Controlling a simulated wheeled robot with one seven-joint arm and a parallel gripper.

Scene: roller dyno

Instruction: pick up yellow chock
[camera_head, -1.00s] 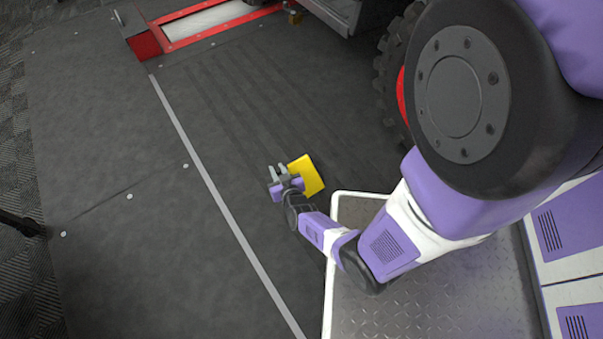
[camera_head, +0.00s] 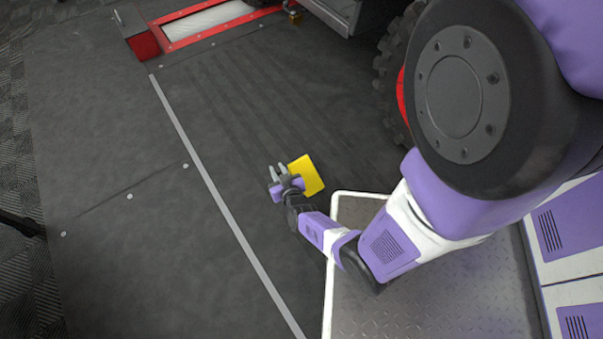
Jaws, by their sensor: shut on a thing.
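The yellow chock (camera_head: 311,177) shows near the middle of the head view, over the dark floor, just beyond the white-edged metal plate. My gripper (camera_head: 279,170) is at its left side, with its grey fingers pointing up the picture. It is shut on the chock. Part of the chock's left side is hidden behind my gripper. Whether the chock touches the floor or is slightly above it cannot be told from this view.
A black knobby tyre (camera_head: 392,75) with a red rim stands at the upper right. A red-framed roller bed (camera_head: 215,22) lies at the top. A grey floor line (camera_head: 213,190) runs left of my gripper.

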